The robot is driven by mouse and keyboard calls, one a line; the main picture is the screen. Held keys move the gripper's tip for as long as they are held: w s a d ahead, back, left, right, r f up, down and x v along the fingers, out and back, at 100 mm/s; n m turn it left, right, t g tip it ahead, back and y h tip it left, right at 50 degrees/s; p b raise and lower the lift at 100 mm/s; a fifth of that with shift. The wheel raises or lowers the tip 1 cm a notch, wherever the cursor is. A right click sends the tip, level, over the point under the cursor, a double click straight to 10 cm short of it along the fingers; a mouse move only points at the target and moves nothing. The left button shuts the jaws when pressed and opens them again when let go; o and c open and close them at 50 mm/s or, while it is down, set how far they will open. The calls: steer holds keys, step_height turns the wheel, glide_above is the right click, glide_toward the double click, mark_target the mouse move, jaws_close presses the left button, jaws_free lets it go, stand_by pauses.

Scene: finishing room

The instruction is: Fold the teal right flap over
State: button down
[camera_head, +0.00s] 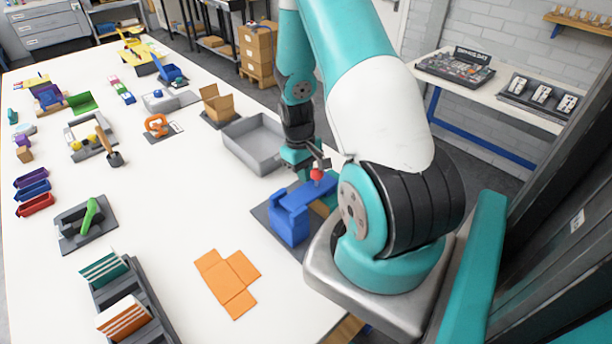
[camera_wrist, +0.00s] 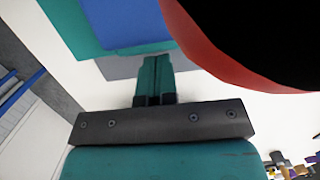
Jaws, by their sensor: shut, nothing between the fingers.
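No flap that is clearly the teal right one shows in the head view. In the wrist view, a teal strip (camera_wrist: 135,49) lies along the edge of a blue surface (camera_wrist: 118,20), above a grey mat edge. I cannot tell whether this strip is the flap. My gripper (camera_wrist: 155,62) is shut and empty, its tips pointing toward the strip; I cannot tell whether they touch. In the head view it is beside the red ball (camera_head: 316,174) on the blue fixture (camera_head: 290,220). A flat orange sheet with flaps (camera_head: 228,280) lies on the white table, apart from my gripper.
A grey open tray (camera_head: 237,148) stands left of my gripper. A brown open box (camera_head: 217,106) is farther back. A dark rack with striped boards (camera_head: 98,290) stands at front left. White table around the orange sheet is clear. A large red rounded thing (camera_wrist: 200,45) partly blocks the wrist view.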

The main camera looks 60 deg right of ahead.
stand_by(0.4)
steer(key=shift+w+d, duration=0.25)
steer(key=shift+w, duration=0.7)
step_height(320, 180, up, 8)
steer(key=p, duration=0.6)
steer(key=shift+a, duration=0.1)
